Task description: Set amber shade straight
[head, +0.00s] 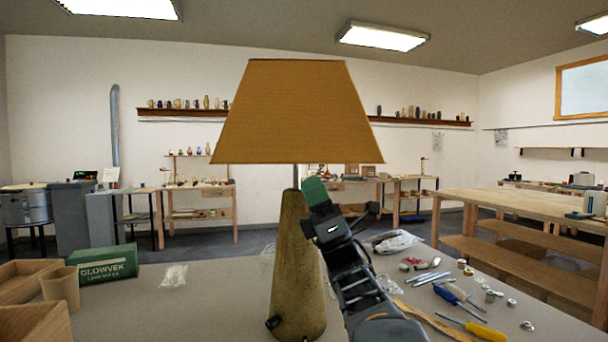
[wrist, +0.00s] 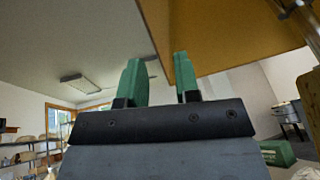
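The amber shade (head: 297,112) sits on a thin metal stem (head: 296,176) above the tapered, mottled lamp base (head: 292,265). In the head view its lower rim looks about level. My gripper (head: 315,188) has green fingertips just under the shade's lower rim, right of the stem and in front of it. In the wrist view the shade (wrist: 235,30) fills the upper right, and its lower corner shows near the fingers. My gripper (wrist: 158,80) is open there with a clear gap between its fingers. I cannot tell whether a finger touches the shade.
A green box (head: 107,265) and a cardboard cup (head: 61,288) stand at the left of the table. Screwdrivers (head: 487,331), small metal parts and a plastic bag (head: 392,241) lie at the right. The table left of the lamp base is mostly clear.

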